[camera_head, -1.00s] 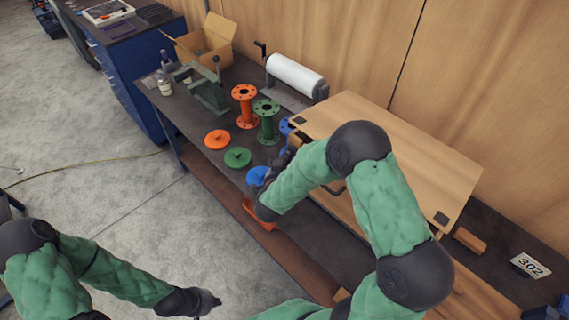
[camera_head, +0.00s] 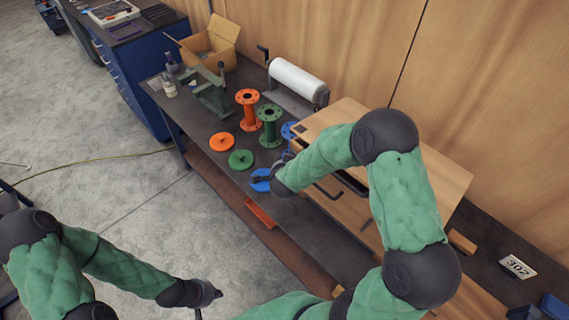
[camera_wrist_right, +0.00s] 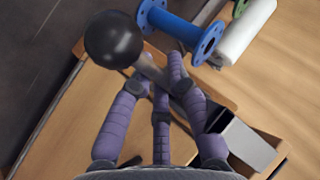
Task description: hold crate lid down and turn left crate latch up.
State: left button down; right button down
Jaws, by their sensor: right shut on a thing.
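The wooden crate's lid (camera_head: 345,113) lies behind my right arm in the head view. The crate front (camera_head: 348,208) has a dark bar handle, and a dark gap shows near the lid's front edge. In the right wrist view, my right gripper (camera_wrist_right: 165,85) has its purple fingers shut around a metal latch lever with a black ball knob (camera_wrist_right: 113,40). A grey metal bracket (camera_wrist_right: 240,142) sits beside the fingers. In the head view the right fingers are mostly hidden. My left gripper (camera_head: 205,293) hangs over the floor, away from the crate; its jaws are unclear.
Left of the crate stand an orange spool (camera_head: 247,110) and a green spool (camera_head: 269,125). Orange (camera_head: 221,142), green (camera_head: 241,160) and blue (camera_head: 261,180) discs lie on the bench. A white roll (camera_head: 298,78) stands behind.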

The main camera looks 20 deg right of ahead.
jog(key=shift+r+g+y+p, duration=0.3)
jog(key=shift+y+p, duration=0.2)
jog(key=shift+y, duration=0.1)
jog(key=shift+a+m, duration=0.1)
jog(key=shift+m, duration=0.2)
jog(key=c, duration=1.1)
grip_release()
jog(key=shift+c, duration=0.2)
jog(key=v, duration=1.2)
